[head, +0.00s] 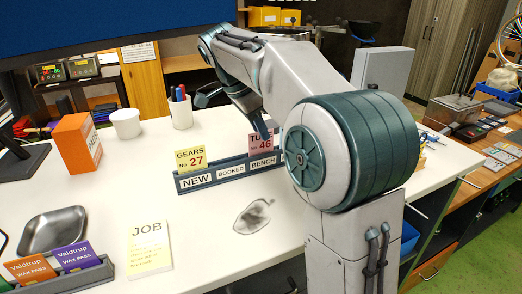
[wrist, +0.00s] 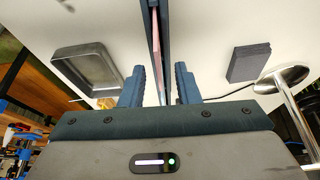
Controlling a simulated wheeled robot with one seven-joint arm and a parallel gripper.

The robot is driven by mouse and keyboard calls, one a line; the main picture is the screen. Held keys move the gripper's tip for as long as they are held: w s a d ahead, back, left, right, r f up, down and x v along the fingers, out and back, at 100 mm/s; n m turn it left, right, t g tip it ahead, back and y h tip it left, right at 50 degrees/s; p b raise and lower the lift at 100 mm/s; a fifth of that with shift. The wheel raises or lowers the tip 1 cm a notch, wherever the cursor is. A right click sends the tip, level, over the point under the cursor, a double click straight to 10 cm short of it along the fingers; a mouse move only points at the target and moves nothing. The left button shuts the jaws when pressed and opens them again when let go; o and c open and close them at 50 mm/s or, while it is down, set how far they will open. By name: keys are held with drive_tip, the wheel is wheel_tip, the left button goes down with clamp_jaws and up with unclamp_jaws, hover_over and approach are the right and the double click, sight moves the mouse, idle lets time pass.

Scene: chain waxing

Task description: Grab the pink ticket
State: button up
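The pink ticket (head: 268,144), marked 46, stands upright in the BENCH section at the right end of the dark ticket rack (head: 225,182). My gripper (head: 262,131) is over it from above and hides part of its face. In the wrist view my gripper (wrist: 160,86) is open, with one ridged finger on each side of the thin pink ticket edge (wrist: 157,50). Gaps show between the fingers and the ticket. The rack also shows in the wrist view as a dark strip (wrist: 166,30).
A yellow ticket (head: 190,159), marked 27, stands in the NEW section. A pen cup (head: 181,113), a white cup (head: 126,123) and an orange box (head: 77,144) stand behind and left. A JOB pad (head: 149,250) lies in front on the white table.

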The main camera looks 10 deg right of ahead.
sight(256, 146)
drive_tip(key=x, duration=0.4)
drive_tip(key=shift+s+a+f, duration=0.1)
drive_tip(key=shift+a, duration=0.05)
clamp_jaws()
